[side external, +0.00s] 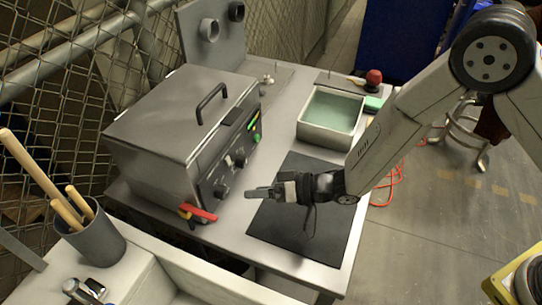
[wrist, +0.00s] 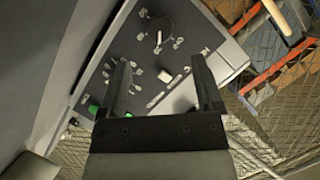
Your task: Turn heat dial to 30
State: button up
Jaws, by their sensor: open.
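The thruster tank (side external: 170,135) is a grey metal box with a lid and a black handle, standing on the table's left. Its dark front panel (side external: 232,165) carries several dials, among them a lower dial (side external: 221,191) and an upper dial (side external: 240,157). In the wrist view the panel (wrist: 125,55) shows a round dial (wrist: 158,37) beyond the fingertips and a small light knob (wrist: 165,77) between the fingers. Which dial is heat, and its setting, I cannot read. My gripper (side external: 254,192) is open and empty, pointing at the panel from the right; it also shows in the wrist view (wrist: 161,63).
A red-handled tool (side external: 199,213) lies at the panel's lower front edge. A black mat (side external: 300,235) lies under my gripper. A basin of greenish liquid (side external: 325,138) stands behind it, near a red knob (side external: 374,77). A cup of wooden handles (side external: 93,235) is at left.

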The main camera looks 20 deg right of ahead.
aim_at(226, 194)
jog(key=shift+x, duration=3.4)
grip_shut()
